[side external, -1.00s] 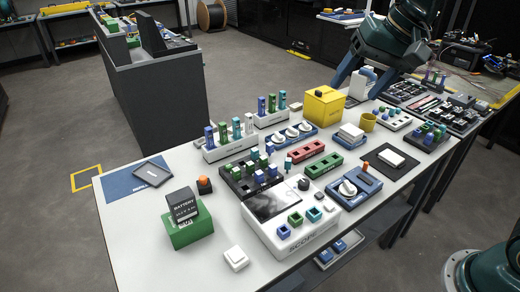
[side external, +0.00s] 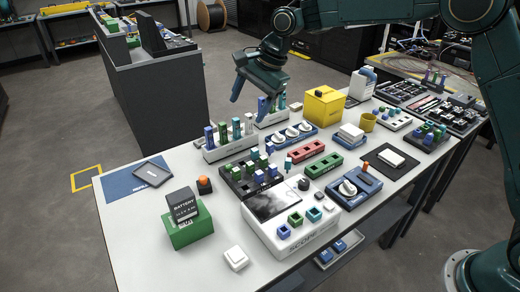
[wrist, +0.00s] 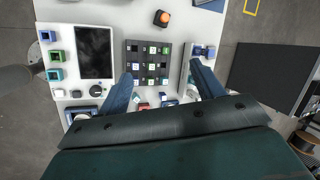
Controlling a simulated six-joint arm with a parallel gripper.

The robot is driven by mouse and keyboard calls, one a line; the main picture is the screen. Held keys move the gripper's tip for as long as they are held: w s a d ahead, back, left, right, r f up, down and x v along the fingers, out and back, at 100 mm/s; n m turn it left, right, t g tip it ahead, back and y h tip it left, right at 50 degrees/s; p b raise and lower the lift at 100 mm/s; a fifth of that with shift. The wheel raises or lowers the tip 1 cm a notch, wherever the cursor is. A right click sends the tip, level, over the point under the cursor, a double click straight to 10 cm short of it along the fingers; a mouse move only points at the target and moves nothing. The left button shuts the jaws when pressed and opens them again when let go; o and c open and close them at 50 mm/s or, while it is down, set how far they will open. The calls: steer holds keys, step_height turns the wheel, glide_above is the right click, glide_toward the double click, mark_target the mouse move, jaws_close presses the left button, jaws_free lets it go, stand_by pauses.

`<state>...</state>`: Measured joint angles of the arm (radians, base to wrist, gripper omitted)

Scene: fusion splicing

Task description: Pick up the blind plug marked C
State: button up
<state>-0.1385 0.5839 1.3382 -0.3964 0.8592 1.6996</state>
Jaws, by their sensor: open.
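A dark grid tray (side external: 232,183) with several blue, green and white-topped plugs (side external: 262,162) stands mid-table. The tray also shows in the wrist view (wrist: 133,64), its plugs carrying small pale marks too small to read. I cannot tell which plug is marked C. A small teal plug with a pale top (side external: 288,164) stands apart, right of the tray. My gripper (side external: 254,96) is open and empty, above the racks behind the tray.
The white scope box (side external: 290,241) is in front. A red block (side external: 307,149) and a yellow box (side external: 324,105) stand to the right.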

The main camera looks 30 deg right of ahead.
mark_target(205, 178)
steer(key=w+a+f+m, duration=0.2)
steer(key=w+a+f, duration=0.1)
steer(key=f, duration=0.4)
steer(key=w+a+f+m+g+y, duration=0.1)
steer(key=w+a+f+m, duration=0.1)
steer(key=f, duration=0.5)
steer(key=shift+w+a+m, duration=0.4)
steer(key=shift+w+a, duration=0.3)
steer(key=shift+w, duration=0.1)
steer(key=shift+x, duration=4.25)
steer(key=shift+x, duration=2.6)
steer(key=shift+s+a, duration=0.1)
steer(key=shift+s, duration=0.05)
steer(key=c, duration=1.1)
